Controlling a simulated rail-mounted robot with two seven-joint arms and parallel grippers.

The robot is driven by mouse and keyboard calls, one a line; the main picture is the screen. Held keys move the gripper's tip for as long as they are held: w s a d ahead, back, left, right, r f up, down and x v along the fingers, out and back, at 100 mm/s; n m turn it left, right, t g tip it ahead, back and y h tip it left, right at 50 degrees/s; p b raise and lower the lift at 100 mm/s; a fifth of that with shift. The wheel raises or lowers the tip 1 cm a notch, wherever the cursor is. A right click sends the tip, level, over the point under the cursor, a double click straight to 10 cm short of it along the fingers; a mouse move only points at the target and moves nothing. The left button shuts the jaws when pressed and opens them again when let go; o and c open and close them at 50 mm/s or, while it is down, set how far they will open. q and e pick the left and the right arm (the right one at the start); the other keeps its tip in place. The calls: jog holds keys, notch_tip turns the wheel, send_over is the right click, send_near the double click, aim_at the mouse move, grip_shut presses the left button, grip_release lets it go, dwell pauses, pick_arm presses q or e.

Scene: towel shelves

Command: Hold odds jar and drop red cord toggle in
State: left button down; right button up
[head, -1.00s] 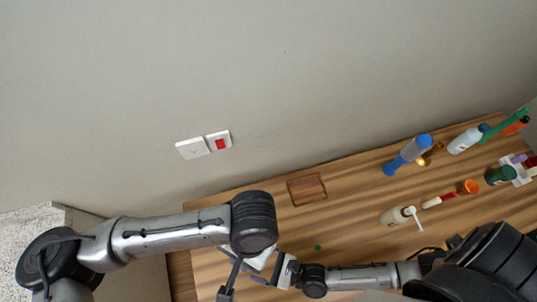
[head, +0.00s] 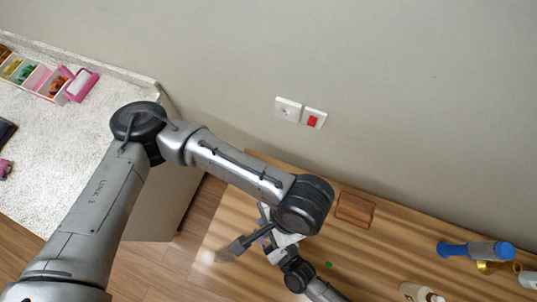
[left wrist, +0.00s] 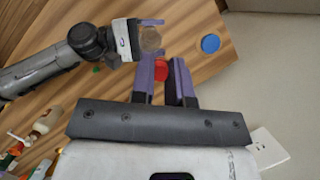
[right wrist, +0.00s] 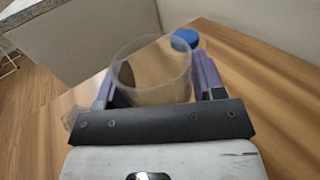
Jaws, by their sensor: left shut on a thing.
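The red cord toggle (left wrist: 161,71) is between the purple fingers of my left gripper (left wrist: 163,66), which is shut on it. The clear odds jar (right wrist: 152,75) is between the fingers of my right gripper (right wrist: 155,80), with its round open rim facing the camera. The jar also shows in the left wrist view (left wrist: 151,40), just beyond the toggle and slightly left of it. The toggle appears outside the jar. A dark shape shows through the jar wall; I cannot tell what it is. In the head view my left arm partly covers the grippers.
A blue round lid (left wrist: 211,43) lies on the wooden table (left wrist: 200,20). A white counter (head: 60,140) holds compartment trays at left.

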jog(key=c, duration=0.6)
pick_arm(q)
notch_tip(320, 180, down, 11)
jog(key=a, duration=0.1)
jog(key=shift+s, duration=0.2)
dwell(0.4)
jog(key=c, duration=1)
grip_release()
jog(key=shift+r, duration=0.1)
jog(key=shift+c, duration=0.2)
jog(key=shift+r, duration=0.1)
jog(key=v, duration=1.1)
jog(key=shift+r, duration=0.4)
